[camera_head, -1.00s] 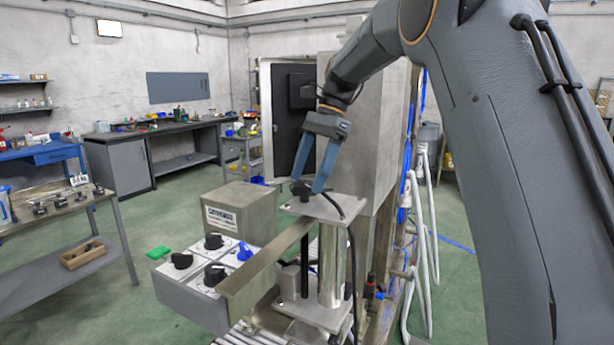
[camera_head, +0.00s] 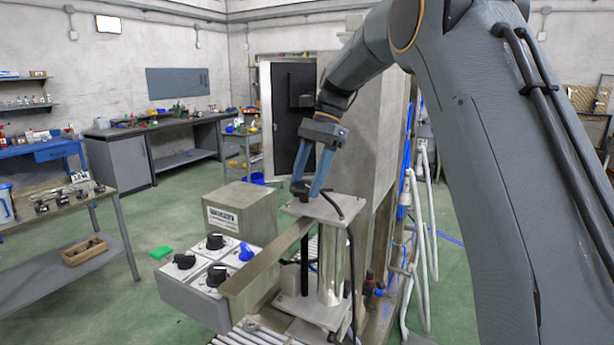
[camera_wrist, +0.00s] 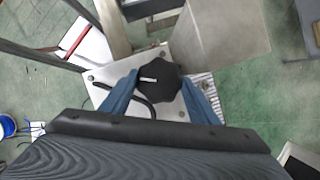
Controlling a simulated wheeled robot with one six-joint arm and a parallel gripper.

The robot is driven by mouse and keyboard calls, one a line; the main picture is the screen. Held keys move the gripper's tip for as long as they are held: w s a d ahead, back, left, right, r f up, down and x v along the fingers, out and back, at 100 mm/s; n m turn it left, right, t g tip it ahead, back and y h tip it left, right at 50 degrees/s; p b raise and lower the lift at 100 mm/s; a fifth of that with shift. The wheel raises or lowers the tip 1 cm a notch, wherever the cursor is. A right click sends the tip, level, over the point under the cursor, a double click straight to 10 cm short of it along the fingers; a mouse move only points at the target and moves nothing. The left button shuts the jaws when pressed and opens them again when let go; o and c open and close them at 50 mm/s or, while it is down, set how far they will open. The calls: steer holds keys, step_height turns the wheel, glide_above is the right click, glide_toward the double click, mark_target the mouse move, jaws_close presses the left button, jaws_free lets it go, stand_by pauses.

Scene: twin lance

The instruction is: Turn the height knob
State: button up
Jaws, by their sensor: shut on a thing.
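The height knob (camera_wrist: 157,82) is a black lobed knob with a white mark line, on top of a square metal plate (camera_wrist: 110,72) in the wrist view. In the head view the knob (camera_head: 301,187) sits on the plate (camera_head: 335,208) above a metal column and a dark threaded rod. My gripper (camera_wrist: 158,86) points down at it, with one blue finger on each side of the knob. It is shut on the knob. In the head view my gripper (camera_head: 309,188) partly covers the knob. The white line points to the left in the wrist view.
A grey control box (camera_head: 195,300) with black knobs and one blue knob stands left of the column. A metal bar (camera_head: 265,262) runs beside it. A black cable (camera_head: 350,245) loops by the plate. A tall metal cabinet (camera_head: 375,150) stands close behind.

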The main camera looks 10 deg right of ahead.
steer(key=shift+n+g+p, duration=0.3)
steer(key=shift+n+p, duration=0.2)
steer(key=shift+n, duration=0.4)
steer(key=o, duration=1.1)
steer(key=shift+b+v, duration=1.15)
steer(key=shift+v, duration=2.75)
steer(key=shift+a, duration=0.1)
